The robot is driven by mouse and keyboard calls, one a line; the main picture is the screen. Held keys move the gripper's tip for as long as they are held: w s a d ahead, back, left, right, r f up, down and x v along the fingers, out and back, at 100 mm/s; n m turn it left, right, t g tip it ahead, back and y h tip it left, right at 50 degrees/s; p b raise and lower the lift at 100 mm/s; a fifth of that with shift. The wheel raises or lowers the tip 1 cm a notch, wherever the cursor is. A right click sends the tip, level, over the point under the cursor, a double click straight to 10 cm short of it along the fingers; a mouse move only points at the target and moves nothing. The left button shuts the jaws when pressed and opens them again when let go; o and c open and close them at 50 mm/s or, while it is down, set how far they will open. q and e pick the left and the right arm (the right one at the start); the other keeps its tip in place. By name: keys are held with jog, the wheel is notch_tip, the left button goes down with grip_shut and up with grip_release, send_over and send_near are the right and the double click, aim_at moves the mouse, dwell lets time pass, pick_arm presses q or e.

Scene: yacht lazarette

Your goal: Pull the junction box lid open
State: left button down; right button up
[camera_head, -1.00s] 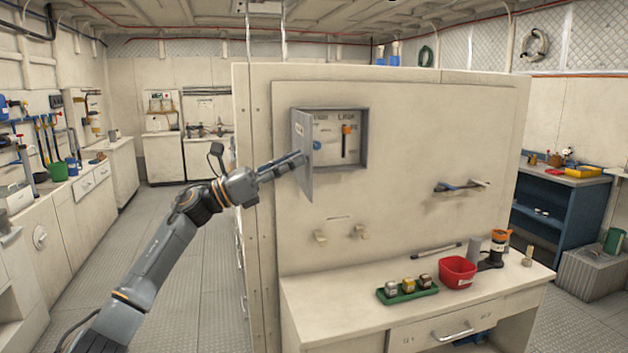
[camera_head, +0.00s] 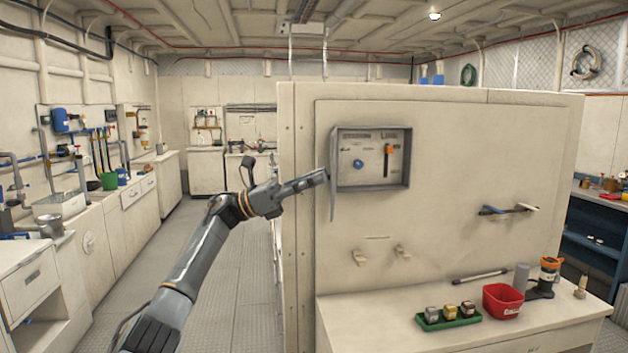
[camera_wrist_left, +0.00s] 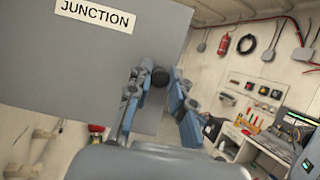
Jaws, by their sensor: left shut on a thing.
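The junction box (camera_head: 372,184) is set in the beige wall panel, its inside showing a blue knob (camera_head: 358,163) and an orange-tipped lever (camera_head: 387,160). Its grey lid (camera_head: 334,175) is hinged on the left and stands swung out, seen nearly edge-on in the head view. In the left wrist view the lid (camera_wrist_left: 80,75) fills the upper left, with a "JUNCTION" label. My left gripper (camera_head: 322,177) is at the lid from the left. In the left wrist view its fingers (camera_wrist_left: 158,95) are shut on the lid's knob (camera_wrist_left: 160,77). My right gripper is not in view.
Below the box, a white counter (camera_head: 400,335) holds a green tray (camera_head: 449,319) of small jars, a red bin (camera_head: 502,300) and an orange-topped device (camera_head: 548,275). Pegs (camera_head: 508,210) stick out from the panel. The aisle floor (camera_head: 228,270) on the left is clear.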

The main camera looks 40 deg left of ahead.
pick_arm(q)
jog(key=c, duration=1.2)
grip_release()
jog(key=v, duration=1.2)
